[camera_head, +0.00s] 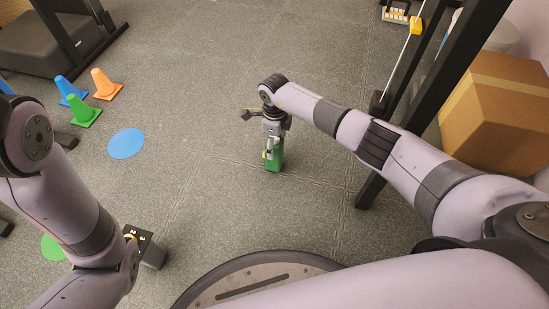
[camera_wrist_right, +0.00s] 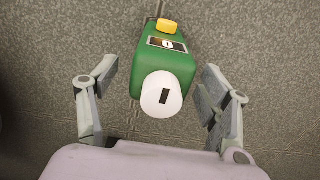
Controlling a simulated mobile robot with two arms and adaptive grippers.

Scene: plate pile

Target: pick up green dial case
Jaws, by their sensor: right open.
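The green dial case (camera_head: 274,162) stands on the grey floor near the middle of the head view. My left gripper is out of view.
Orange (camera_head: 105,84), blue (camera_head: 70,91) and green (camera_head: 82,111) cones and a blue disc (camera_head: 126,143) lie left. A dark block (camera_head: 152,251) is near my left arm. A black post (camera_head: 408,82) and a cardboard box (camera_head: 497,112) stand right. The floor around the case is clear.

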